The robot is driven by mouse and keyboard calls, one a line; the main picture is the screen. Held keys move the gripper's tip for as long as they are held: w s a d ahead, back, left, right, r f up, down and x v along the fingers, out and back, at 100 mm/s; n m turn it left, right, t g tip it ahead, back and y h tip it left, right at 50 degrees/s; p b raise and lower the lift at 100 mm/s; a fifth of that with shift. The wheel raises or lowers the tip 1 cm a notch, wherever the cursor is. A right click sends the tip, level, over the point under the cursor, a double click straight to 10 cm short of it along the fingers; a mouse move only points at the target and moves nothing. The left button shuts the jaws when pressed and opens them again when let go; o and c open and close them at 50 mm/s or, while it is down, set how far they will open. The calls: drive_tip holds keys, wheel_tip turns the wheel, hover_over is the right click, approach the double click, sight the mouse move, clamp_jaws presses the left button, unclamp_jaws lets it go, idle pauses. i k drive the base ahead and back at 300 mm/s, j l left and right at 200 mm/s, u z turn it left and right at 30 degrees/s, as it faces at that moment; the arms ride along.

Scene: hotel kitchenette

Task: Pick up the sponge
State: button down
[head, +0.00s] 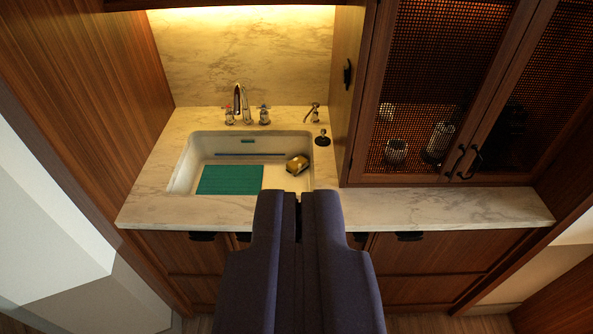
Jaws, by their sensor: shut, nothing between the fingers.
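A yellow sponge with a dark side (298,164) lies tilted in the right part of the white sink (177,180). My gripper (298,196) is dark and shut, with nothing between its fingers. In the picture its tips overlap the sink's front edge, just below the sponge and apart from it. My gripper hides part of the sink's front rim and the counter there.
A teal mat (230,180) and a thin blue stick (250,154) lie in the sink. A faucet (238,104) stands behind it. A dark stopper (322,138) sits right of the basin. A mesh-door cabinet (352,150) bounds the right; the marble counter (450,206) before it is clear.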

sight(298, 164)
drive_tip(key=z, duration=2.45)
drive_tip(key=u, duration=2.45)
drive_tip(key=i+j, duration=0.15)
drive_tip(key=i, duration=0.4)
drive_tip(key=i+j, duration=0.2)
drive_tip(key=i, duration=0.3)
drive_tip(key=i+j, duration=0.15)
drive_tip(key=i, duration=0.4)
drive_tip(key=i+j, duration=0.2)
drive_tip(key=i, duration=0.3)
